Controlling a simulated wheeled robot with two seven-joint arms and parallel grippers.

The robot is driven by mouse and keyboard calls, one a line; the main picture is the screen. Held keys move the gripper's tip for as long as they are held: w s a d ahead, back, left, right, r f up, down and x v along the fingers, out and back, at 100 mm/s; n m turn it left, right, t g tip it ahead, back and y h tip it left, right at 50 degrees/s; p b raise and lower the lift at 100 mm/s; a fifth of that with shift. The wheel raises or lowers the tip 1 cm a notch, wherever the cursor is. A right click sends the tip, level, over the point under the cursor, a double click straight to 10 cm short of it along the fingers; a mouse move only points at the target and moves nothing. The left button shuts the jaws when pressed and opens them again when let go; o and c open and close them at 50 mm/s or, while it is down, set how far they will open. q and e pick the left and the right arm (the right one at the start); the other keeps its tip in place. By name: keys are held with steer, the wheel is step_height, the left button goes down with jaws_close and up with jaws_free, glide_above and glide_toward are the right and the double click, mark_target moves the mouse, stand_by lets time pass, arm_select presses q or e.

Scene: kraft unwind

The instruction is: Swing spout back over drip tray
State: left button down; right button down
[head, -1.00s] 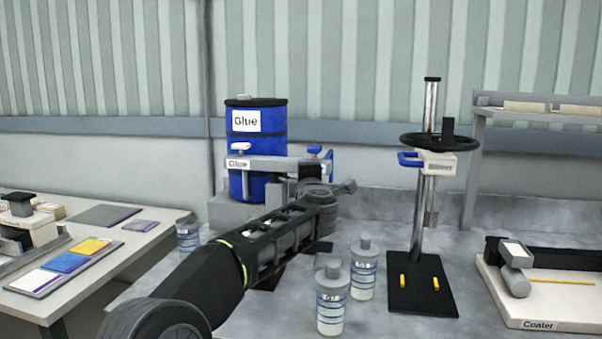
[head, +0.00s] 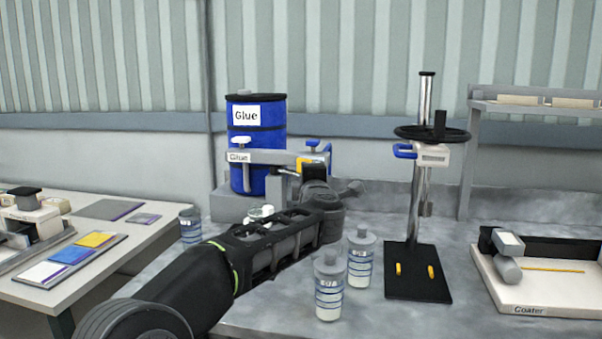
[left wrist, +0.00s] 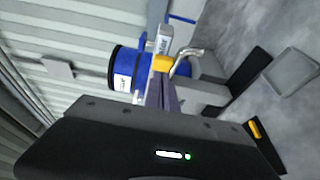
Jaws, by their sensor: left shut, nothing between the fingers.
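The blue glue drum (head: 258,132) stands at the back of the bench. A grey bar labelled Glue (head: 255,157) runs in front of it, with a white knob and a blue handle. My left gripper (head: 303,165) is at the right part of this bar; its yellow tip shows there. In the left wrist view, its fingers (left wrist: 162,65) are closed and empty. The bent metal spout (left wrist: 188,54) is just right of the tips there; I cannot tell whether they touch. A square grey tray (left wrist: 289,72), perhaps the drip tray, lies farther right. My right gripper is out of view.
Two labelled bottles (head: 329,287) (head: 361,256) stand in front, right of my arm. A black-based stand with a handwheel (head: 431,134) is further right, then the coater (head: 530,295). A side table with coloured cards (head: 95,240) is at left.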

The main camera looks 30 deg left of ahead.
arm_select(q)
steer(key=s+d, duration=0.1)
steer(key=d, duration=0.2)
steer(key=s+d, duration=0.1)
steer(key=shift+s+d+r, duration=0.25)
steer(key=shift+s+d, duration=0.1)
steer(key=shift+f, duration=0.1)
